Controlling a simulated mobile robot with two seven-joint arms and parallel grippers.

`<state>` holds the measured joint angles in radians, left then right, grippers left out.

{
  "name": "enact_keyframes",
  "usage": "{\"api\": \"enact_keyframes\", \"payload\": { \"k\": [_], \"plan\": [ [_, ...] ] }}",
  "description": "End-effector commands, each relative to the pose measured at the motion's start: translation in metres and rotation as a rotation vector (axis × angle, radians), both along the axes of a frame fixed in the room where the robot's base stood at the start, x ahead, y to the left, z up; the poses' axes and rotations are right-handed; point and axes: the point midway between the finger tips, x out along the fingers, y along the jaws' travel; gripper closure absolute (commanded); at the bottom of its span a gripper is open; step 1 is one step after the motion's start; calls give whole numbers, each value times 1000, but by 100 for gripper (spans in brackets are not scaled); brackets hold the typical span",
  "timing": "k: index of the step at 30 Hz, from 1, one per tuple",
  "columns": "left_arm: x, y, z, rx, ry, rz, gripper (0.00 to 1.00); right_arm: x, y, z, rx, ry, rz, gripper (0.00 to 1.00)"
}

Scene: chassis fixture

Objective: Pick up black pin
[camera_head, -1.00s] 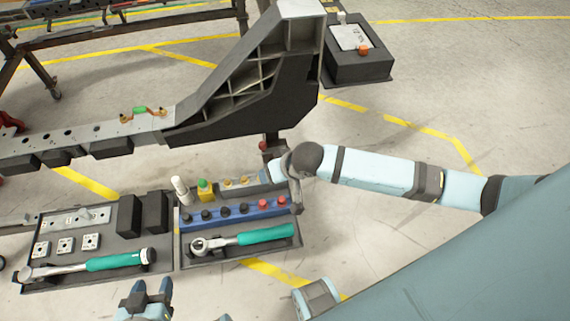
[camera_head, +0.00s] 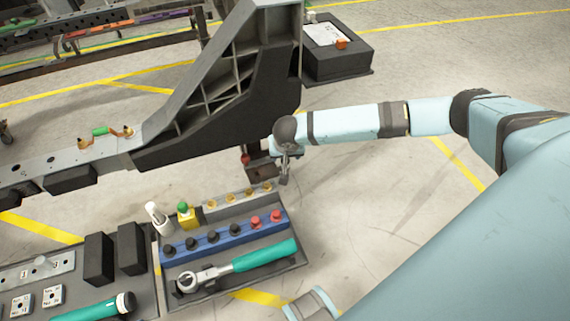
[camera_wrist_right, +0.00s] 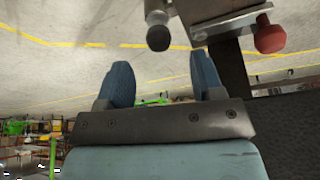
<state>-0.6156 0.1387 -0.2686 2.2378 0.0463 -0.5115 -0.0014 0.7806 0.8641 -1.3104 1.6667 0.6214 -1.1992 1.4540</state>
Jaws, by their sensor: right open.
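Several black pins (camera_head: 213,238) stand upright in a blue rack (camera_head: 203,249) in the tray, left of two red-topped pins (camera_head: 265,219). My right gripper (camera_head: 285,172) is above the tray's far right corner, beside a dark bracket under the chassis beam, apart from the black pins. In the right wrist view its two blue fingers (camera_wrist_right: 162,82) are spread with nothing between them. A dark round-ended part (camera_wrist_right: 158,32) and a red knob (camera_wrist_right: 269,36) show beyond the fingers. My left gripper is out of view.
A teal-handled ratchet wrench (camera_head: 240,262) lies in front of the rack. A row of brass pieces (camera_head: 231,200), a white bottle (camera_head: 158,217) and a green-topped yellow piece (camera_head: 187,215) stand behind it. The grey chassis beam (camera_head: 195,120) rises behind the tray. Floor to the right is clear.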

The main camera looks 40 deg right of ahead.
Motion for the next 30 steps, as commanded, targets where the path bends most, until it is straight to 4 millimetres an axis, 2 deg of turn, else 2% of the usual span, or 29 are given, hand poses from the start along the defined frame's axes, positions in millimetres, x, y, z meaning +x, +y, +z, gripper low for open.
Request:
{"api": "enact_keyframes", "payload": {
  "k": [5, 10, 15, 20, 24, 30],
  "plan": [
    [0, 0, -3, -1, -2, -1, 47, 4, -2, -12, 0, -2, 0, 39],
    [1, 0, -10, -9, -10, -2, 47, 9, -7, -36, -2, -1, 1, 39],
    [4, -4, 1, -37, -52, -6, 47, 15, -10, -55, 0, -1, 1, 39],
    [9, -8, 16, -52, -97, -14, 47, 17, -11, -58, 1, -2, 1, 39],
    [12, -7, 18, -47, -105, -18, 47, 17, -11, -58, 1, -2, 1, 39],
    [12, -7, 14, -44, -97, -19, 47, 16, -11, -58, 0, -1, 1, 85]
  ]
}}
